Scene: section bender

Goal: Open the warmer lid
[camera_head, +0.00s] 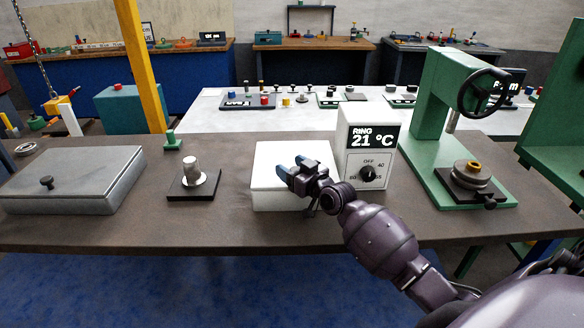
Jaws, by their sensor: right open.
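The warmer is a low white box with a flat white lid (313,150) on the brown bench, joined by a taller white control unit (355,145) on its right. The display reads "RING 21 °C", above a black dial. The lid looks closed and lies flat. My right gripper (293,167) comes in from the lower right and is over the lid's middle, with blue fingertips apart. I cannot tell whether the fingers touch the lid, and any handle beneath them is hidden. My left gripper is not in view.
A grey flat box (85,172) with a black knob lies at the left. A metal cylinder on a black base (190,175) stands between it and the warmer. A green press (435,120) with a handwheel stands to the right. The bench front below the warmer is clear.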

